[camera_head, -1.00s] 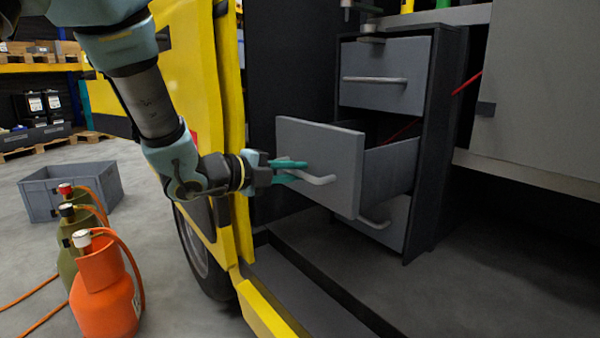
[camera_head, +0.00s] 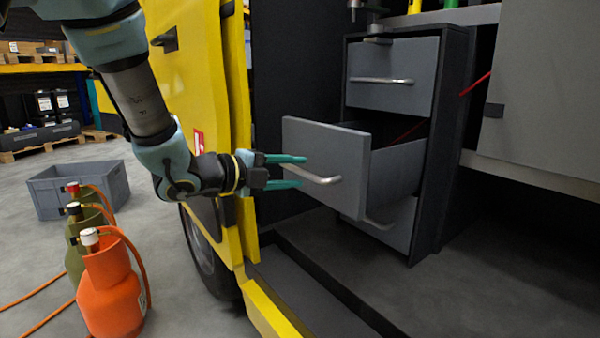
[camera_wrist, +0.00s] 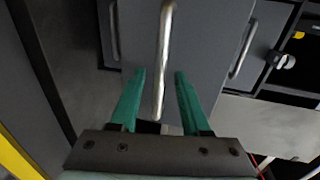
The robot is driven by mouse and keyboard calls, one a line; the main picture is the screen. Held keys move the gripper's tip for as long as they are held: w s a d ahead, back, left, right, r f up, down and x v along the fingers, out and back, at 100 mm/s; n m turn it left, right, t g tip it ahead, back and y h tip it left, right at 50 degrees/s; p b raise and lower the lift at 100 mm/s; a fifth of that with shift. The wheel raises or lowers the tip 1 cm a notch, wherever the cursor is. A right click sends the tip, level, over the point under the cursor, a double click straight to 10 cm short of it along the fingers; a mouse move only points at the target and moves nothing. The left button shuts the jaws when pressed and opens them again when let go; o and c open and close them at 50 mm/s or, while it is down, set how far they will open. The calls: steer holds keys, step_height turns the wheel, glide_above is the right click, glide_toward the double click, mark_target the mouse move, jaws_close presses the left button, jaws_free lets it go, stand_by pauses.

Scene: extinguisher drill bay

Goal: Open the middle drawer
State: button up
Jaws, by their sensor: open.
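The middle drawer (camera_head: 325,150) of the grey cabinet stands pulled well out, its side wall and open top showing. Its bar handle (camera_head: 318,176) is on the front face. My gripper (camera_head: 298,171) is open, with its green fingers pointing at the drawer front near the left part of the handle. In the wrist view the handle (camera_wrist: 163,60) runs between and beyond the two spread fingers (camera_wrist: 156,95), with gaps on both sides. The top drawer (camera_head: 392,75) is shut. The bottom drawer (camera_head: 392,222) is partly hidden behind the middle one.
A yellow vehicle door (camera_head: 200,70) stands close to my arm at left. A dark step (camera_head: 310,290) lies below the drawer. An orange cylinder (camera_head: 110,290) and a grey crate (camera_head: 85,190) stand on the floor at left. A grey panel (camera_head: 545,85) is at right.

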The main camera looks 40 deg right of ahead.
steer(key=a+r, duration=0.1)
steer(key=a, duration=0.7)
steer(key=shift+w+a+r, duration=0.2)
steer(key=shift+r, duration=0.15)
steer(key=w+a+f+n+t+y, duration=0.4)
steer(key=w+a+n+t, duration=0.1)
steer(key=w+a+n, duration=0.35)
steer(key=w+a+f+n+t+y, duration=0.3)
steer(key=w+a+n+t+y, duration=0.1)
steer(key=w+a+n, duration=0.45)
steer(key=s+a+f+n+g+y, duration=0.2)
steer(key=s+a+f+n+y, duration=0.15)
steer(key=a+n, duration=0.35)
steer(key=s+a+f+n+g+y, duration=0.1)
steer(key=s+a+f+n+y, duration=0.2)
steer(key=a+n, duration=0.5)
steer(key=s+a+n+g+y+p, duration=0.1)
steer(key=s+a+n+g, duration=0.3)
steer(key=s+a, duration=0.15)
step_height(320, 180, up, 22)
steer(key=p, duration=2.2)
steer(key=shift+d+f+m, duration=0.2)
steer(key=shift+d+m, duration=0.1)
steer(key=shift+d, duration=0.05)
